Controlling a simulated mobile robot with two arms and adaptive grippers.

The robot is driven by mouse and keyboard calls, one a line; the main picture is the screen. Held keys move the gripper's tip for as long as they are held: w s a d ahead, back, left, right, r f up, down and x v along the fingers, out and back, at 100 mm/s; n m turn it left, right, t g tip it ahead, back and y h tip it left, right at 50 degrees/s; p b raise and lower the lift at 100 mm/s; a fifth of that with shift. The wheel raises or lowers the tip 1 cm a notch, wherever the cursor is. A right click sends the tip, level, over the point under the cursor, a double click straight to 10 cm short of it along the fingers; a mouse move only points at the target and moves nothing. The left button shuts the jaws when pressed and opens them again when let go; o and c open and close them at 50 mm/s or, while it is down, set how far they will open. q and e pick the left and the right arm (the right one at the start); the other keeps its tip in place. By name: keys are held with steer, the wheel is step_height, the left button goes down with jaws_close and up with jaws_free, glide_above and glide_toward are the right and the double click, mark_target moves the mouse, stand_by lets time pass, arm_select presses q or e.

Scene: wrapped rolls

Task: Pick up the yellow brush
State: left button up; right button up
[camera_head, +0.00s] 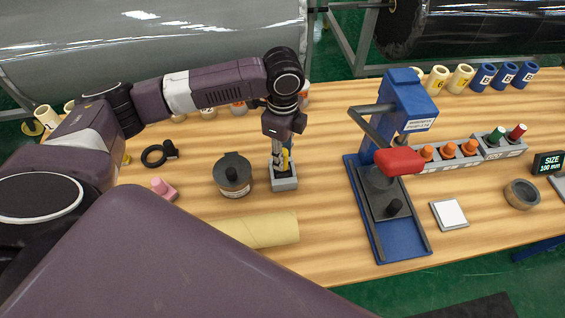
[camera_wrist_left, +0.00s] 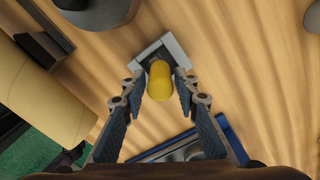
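The yellow brush (camera_wrist_left: 160,82) stands upright in a small grey holder (camera_head: 285,184) on the wooden table, just right of a dark-lidded pot. In the head view only a small yellow part of the brush (camera_head: 285,159) shows; the gripper covers the rest. My left gripper (camera_head: 283,158) points down over the holder. In the left wrist view, its two fingers (camera_wrist_left: 160,84) straddle the rounded yellow handle, with a narrow gap on each side. The bristle end is hidden. My right gripper is not in view.
The dark-lidded pot (camera_head: 233,178) and a cardboard tube (camera_head: 258,231) are close to the holder. A blue press with a red handle (camera_head: 399,162) stands to the right. Numbered cups and an orange-knobbed rack (camera_head: 450,157) are farther right.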

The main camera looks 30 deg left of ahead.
arm_select(q)
jaws_close()
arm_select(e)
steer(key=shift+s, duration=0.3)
arm_select(q)
steer(key=shift+r, duration=0.15)
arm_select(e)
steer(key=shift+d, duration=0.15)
arm_select(q)
steer(key=shift+r, duration=0.25)
step_height(320, 180, up, 19)
steer(key=b, duration=0.1)
steer(key=shift+b, duration=0.3)
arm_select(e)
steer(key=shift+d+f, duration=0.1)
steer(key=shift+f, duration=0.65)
